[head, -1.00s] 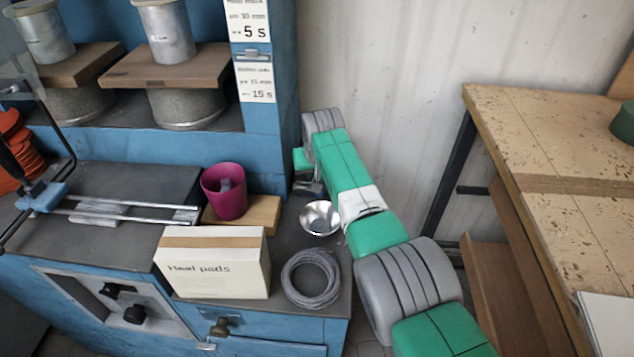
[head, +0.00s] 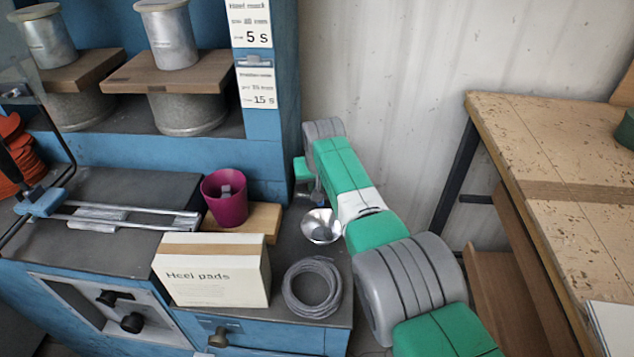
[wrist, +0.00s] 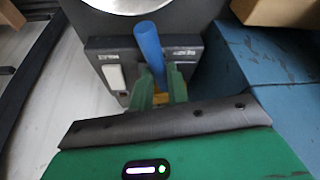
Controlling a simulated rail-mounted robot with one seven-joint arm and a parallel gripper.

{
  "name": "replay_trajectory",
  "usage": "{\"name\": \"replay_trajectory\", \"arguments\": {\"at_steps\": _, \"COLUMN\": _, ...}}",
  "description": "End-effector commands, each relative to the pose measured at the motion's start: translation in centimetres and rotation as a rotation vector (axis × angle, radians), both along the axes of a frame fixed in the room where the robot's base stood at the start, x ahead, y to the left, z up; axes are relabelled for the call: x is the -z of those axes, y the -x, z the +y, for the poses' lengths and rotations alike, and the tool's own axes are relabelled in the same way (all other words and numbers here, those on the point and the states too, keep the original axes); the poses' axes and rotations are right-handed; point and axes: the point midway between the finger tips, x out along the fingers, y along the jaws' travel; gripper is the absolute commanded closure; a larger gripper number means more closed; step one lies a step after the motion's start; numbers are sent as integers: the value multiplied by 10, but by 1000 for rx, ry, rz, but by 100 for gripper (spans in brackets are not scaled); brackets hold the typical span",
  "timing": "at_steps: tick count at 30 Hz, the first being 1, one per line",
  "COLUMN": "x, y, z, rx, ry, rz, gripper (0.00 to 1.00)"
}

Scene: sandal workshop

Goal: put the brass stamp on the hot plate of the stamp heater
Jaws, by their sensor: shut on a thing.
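In the wrist view my gripper (wrist: 161,88) is shut on the brass stamp, which has a blue handle (wrist: 149,45) and a small yellowish brass part (wrist: 160,99) showing between the green fingers. The handle leans up and slightly left in the picture. Beyond and around the fingers is a dark box with a white switch (wrist: 113,77) and small labels, which looks like the stamp heater (wrist: 101,50). Its hot plate I cannot make out; fingers and stamp cover the middle. In the head view my arm hides the stamp and the heater.
A shiny metal bowl (head: 320,227) stands on the dark bench top beside my arm. Near it are a coil of grey cord (head: 312,288), a heel pads box (head: 210,272), a magenta cup (head: 225,198) and a wooden board (head: 262,222). A worn worktable (head: 560,150) stands at right.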

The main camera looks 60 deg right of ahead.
Motion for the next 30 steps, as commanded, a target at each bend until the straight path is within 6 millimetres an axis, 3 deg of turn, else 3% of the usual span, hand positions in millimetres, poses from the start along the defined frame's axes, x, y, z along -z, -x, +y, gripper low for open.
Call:
{"name": "replay_trajectory", "arguments": {"at_steps": 8, "x": 1, "y": -1, "z": -1, "rx": 0, "ry": 3, "rz": -2, "gripper": 100}}
{"name": "replay_trajectory", "arguments": {"at_steps": 9, "x": 1, "y": 0, "z": 0, "rx": 0, "ry": 3, "rz": -2, "gripper": 82}}
{"name": "replay_trajectory", "arguments": {"at_steps": 13, "x": 2, "y": 0, "z": 0, "rx": 0, "ry": 2, "rz": -2, "gripper": 58}}
{"name": "replay_trajectory", "arguments": {"at_steps": 22, "x": 2, "y": 1, "z": 1, "rx": 0, "ry": -2, "rz": 3, "gripper": 58}}
{"name": "replay_trajectory", "arguments": {"at_steps": 30, "x": -26, "y": 4, "z": 5, "rx": 0, "ry": -2, "rz": 3, "gripper": 58}}
